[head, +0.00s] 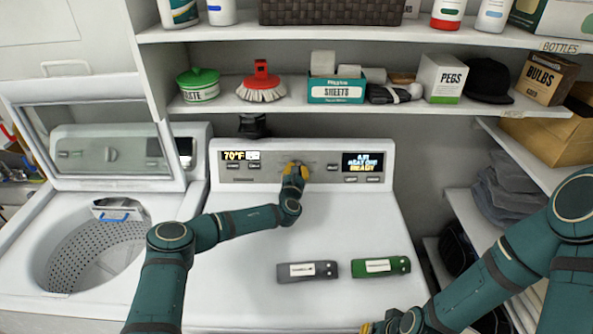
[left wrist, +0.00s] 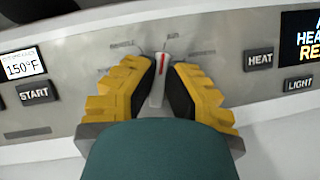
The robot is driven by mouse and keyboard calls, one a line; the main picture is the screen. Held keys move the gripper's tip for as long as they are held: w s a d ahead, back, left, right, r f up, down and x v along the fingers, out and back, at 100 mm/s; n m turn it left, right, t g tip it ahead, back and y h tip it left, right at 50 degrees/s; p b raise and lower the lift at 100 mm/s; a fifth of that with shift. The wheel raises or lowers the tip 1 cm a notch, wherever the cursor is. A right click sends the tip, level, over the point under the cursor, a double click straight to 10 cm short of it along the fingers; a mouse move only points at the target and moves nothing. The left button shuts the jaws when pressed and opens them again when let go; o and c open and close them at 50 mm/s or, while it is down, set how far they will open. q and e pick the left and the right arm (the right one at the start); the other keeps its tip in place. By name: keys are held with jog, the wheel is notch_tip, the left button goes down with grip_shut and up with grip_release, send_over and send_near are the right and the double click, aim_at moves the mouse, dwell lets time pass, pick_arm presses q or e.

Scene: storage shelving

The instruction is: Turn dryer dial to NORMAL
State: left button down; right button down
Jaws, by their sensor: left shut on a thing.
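The white dryer (head: 350,225) fills the middle of the head view, with a grey control panel (head: 325,160) at its back. My left gripper (head: 297,168) is at the panel and hides most of the dial there. In the left wrist view, its yellow fingers (left wrist: 160,78) are shut on the pale dial (left wrist: 158,88), one on each side. The dial's red mark (left wrist: 163,57) points up, close to the top label of the small printed ring; the lettering is too blurred to read surely. My right gripper (head: 388,325) is at the bottom edge, mostly cut off.
START (left wrist: 34,93), HEAT (left wrist: 260,59) and LIGHT (left wrist: 299,85) buttons flank the dial. A grey box (head: 307,271) and a green box (head: 380,267) lie on the dryer top. An open washer (head: 90,215) stands left; a loaded shelf (head: 375,108) hangs above.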

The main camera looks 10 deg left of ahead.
pick_arm(q)
jog(key=n+y, duration=0.2)
jog(key=n, duration=0.2)
jog(key=n+g+y, duration=0.1)
jog(key=n+y, duration=0.1)
jog(key=n, duration=0.3)
jog(key=shift+y, duration=0.4)
jog(key=n+y, duration=0.1)
jog(key=n, duration=0.1)
jog(key=n+g, duration=0.1)
jog(key=n, duration=0.2)
jog(key=shift+g+y, duration=0.3)
jog(key=shift+y, duration=0.1)
jog(key=n+g+y, duration=0.1)
jog(key=n, duration=0.3)
jog(key=shift+a+g, duration=0.1)
jog(key=shift+g, duration=0.3)
jog(key=n+g, duration=0.1)
jog(key=n, duration=0.2)
jog(key=n+g, duration=0.2)
jog(key=n, duration=0.2)
jog(key=n+g, duration=0.1)
jog(key=n, duration=0.1)
jog(key=n+g+h, duration=0.1)
jog(key=n, duration=0.2)
jog(key=c, duration=1)
grip_release()
jog(key=shift+a+f, duration=0.1)
